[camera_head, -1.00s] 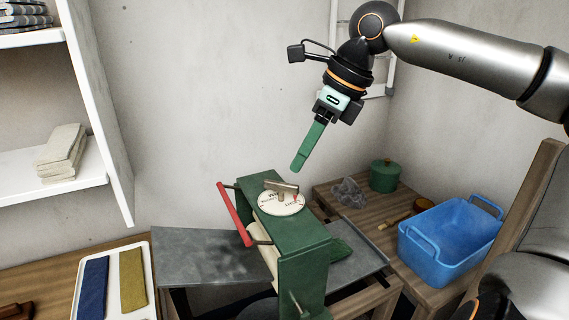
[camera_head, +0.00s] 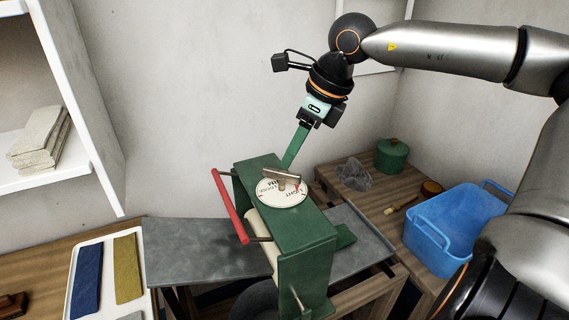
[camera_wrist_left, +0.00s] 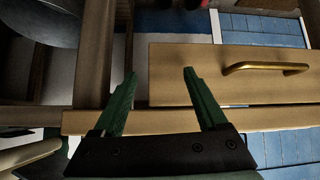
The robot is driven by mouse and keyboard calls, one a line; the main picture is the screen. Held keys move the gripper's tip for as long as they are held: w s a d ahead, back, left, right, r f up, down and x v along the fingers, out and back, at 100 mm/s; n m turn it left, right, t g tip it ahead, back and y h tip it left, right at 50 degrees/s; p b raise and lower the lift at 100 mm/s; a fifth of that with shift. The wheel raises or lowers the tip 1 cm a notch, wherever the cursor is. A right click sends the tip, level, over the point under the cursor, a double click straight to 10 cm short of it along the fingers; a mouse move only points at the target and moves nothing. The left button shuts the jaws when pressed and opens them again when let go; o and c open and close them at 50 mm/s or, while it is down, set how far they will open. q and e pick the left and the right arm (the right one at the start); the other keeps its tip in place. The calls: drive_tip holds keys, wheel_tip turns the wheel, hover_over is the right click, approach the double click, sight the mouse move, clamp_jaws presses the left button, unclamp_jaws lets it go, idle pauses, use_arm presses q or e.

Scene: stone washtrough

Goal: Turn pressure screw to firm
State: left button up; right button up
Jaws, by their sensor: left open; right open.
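The pressure screw (camera_head: 281,175) is a short metal T-bar on a round white dial (camera_head: 283,194) on top of the green mangle (camera_head: 295,236). The dial carries lettering, partly hidden by the bar, and a small red mark at its right. My right gripper (camera_head: 293,157) comes down from above, its green fingers just behind the screw; I cannot tell whether they touch it. It is open, though the fingers overlap edge-on in this view. My left gripper (camera_wrist_left: 160,88) shows in the left wrist view, open and empty, in front of a wooden drawer (camera_wrist_left: 225,75). It is not in the head view.
A red crank handle (camera_head: 230,207) sticks out at the mangle's left. A blue basin (camera_head: 455,230), a green lidded pot (camera_head: 391,155) and a grey cloth (camera_head: 354,175) stand on the right bench. A white tray (camera_head: 73,277) with folded cloths lies at the left.

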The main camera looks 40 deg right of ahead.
sight(282, 171)
drive_tip(key=shift+x, duration=2.45)
drive_tip(key=shift+c, duration=0.2)
clamp_jaws()
